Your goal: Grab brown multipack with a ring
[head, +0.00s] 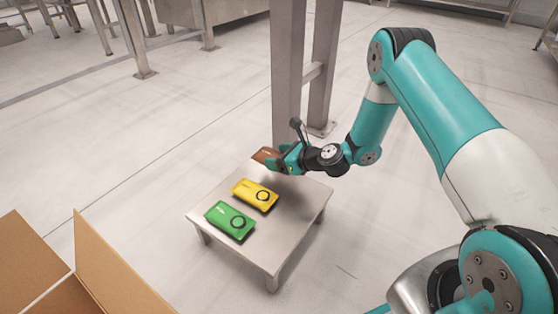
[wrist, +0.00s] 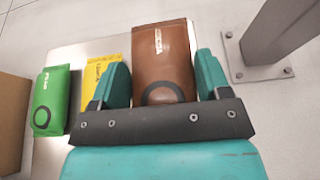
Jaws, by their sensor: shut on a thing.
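The brown multipack (wrist: 164,60) is between the two teal fingers of my gripper (wrist: 162,80) in the wrist view, with its dark ring mark partly hidden by the gripper's black bar. In the head view the brown multipack (head: 266,156) shows at the tip of my gripper (head: 284,163), at the far end of the small table (head: 285,240). My gripper is shut on it. It looks raised above the tabletop, but the exact gap is hard to tell.
A yellow pack (head: 255,195) and a green pack (head: 230,220), each with a ring, lie on the small table. A metal post (head: 288,70) stands just behind the table. An open cardboard box (head: 110,268) is at the lower left. Open floor lies between.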

